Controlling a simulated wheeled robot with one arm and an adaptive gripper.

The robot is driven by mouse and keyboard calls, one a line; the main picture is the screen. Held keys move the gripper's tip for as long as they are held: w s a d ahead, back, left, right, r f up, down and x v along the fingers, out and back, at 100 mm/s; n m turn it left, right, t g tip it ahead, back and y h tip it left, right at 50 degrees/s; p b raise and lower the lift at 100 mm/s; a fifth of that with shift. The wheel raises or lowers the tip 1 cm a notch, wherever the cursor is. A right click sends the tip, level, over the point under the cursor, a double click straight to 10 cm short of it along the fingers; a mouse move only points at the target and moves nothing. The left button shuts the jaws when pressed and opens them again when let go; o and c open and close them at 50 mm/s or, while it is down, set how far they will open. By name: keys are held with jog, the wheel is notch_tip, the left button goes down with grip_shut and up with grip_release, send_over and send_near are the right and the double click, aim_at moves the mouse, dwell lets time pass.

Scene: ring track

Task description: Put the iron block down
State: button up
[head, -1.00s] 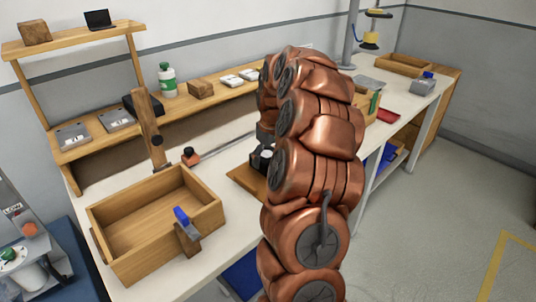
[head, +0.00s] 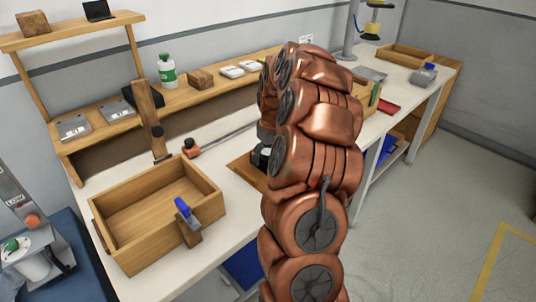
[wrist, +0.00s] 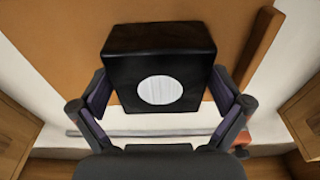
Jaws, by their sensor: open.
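The iron block (wrist: 160,55) is a black block with a white round spot on its near face, seen in the wrist view. It appears to rest on a brown wooden board (wrist: 75,35); its underside is hidden. My gripper (wrist: 160,82) is open, with one finger at each side of the block. The left finger looks very close to the block and the right one slightly apart; contact cannot be told. In the head view my copper-coloured arm hides most of the gripper area, and only part of the board (head: 243,170) shows.
A shelf (head: 215,90) holds a bottle and boxes.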

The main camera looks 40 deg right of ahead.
aim_at(270, 154)
notch_tip(270, 154, up, 12)
jog(key=s+b, duration=0.1)
jog(key=b, duration=0.1)
jog(key=shift+s, duration=0.2)
jog(key=shift+a+r, duration=0.1)
jog(key=shift+a, duration=0.05)
jog(key=s+a+n+g, duration=0.1)
jog(key=s+a, duration=0.3)
jog(key=a, duration=0.8)
jog(key=s+a+n, duration=0.1)
jog(key=s+a, duration=0.3)
jog(key=a, duration=0.8)
jog(key=s+a+f, duration=0.2)
jog(key=s+a, duration=0.1)
jog(key=s, duration=0.4)
jog(key=s+a+f+m+g, duration=0.1)
jog(key=s+a+f, duration=0.1)
jog(key=s, duration=0.5)
jog(key=s+a+f+g, duration=0.1)
jog(key=s+a+f, duration=0.1)
jog(key=s+a, duration=0.3)
jog(key=shift+s+m, duration=0.4)
jog(key=shift+s, duration=0.55)
